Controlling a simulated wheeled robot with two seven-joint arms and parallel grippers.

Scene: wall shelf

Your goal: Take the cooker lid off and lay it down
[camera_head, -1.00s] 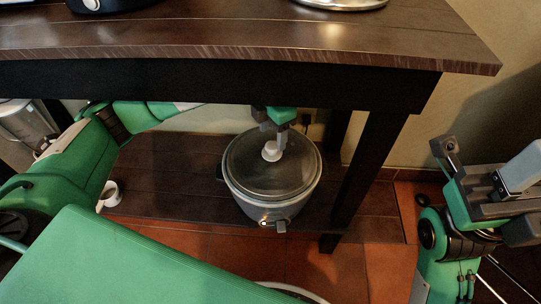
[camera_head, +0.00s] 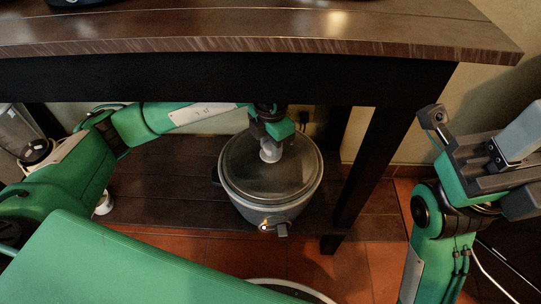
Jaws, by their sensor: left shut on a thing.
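The cooker (camera_head: 258,212) is a round grey pot with a small lit front panel, standing on the low wooden shelf under the table. Its dark glass lid (camera_head: 248,177) covers the top. I cannot tell whether there is a small gap under the lid. My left gripper (camera_head: 270,150) reaches in under the table top from the left and is shut on the lid's pale knob, which is partly hidden by the fingers. My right gripper (camera_head: 474,160) is at the right, outside the table leg, with its fingers apart and empty.
The table top (camera_head: 260,32) overhangs the cooker closely. A black table leg (camera_head: 364,170) stands to its right. A white cup (camera_head: 105,203) is on the low shelf (camera_head: 165,185) at the left, partly hidden by my arm. The shelf between them is clear.

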